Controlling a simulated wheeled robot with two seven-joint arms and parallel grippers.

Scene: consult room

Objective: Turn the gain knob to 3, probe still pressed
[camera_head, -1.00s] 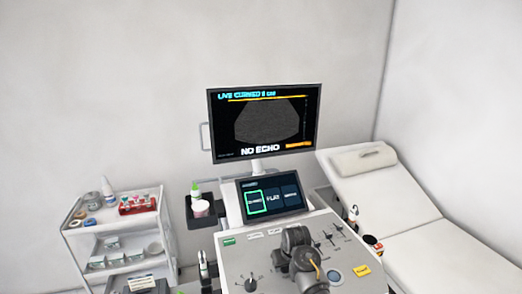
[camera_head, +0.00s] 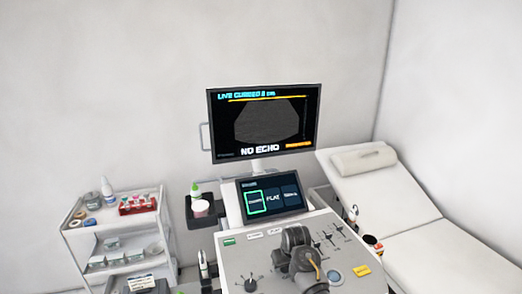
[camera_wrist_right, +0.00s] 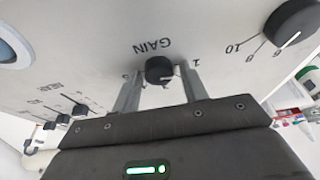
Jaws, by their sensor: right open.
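The black gain knob (camera_wrist_right: 158,70) shows in the right wrist view, where the panel lettering is upside down. Its white pointer mark faces right in that view, toward the side with the printed 1. My right gripper (camera_wrist_right: 161,80) is open, with one finger on each side of the knob; I cannot tell whether they touch it. In the head view my right gripper (camera_head: 308,265) is over the console panel (camera_head: 235,262), and my arm hides the gain knob there. The monitor (camera_head: 265,122) reads NO ECHO. I cannot make out the pressed probe. My left gripper is out of view.
A larger dial (camera_wrist_right: 291,22) with printed numbers sits to the right in the wrist view, and sliders (camera_wrist_right: 76,109) lie to the left. A touch screen (camera_head: 270,197) stands behind the panel. A supply cart (camera_head: 118,235) is at left, a couch (camera_head: 430,235) at right.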

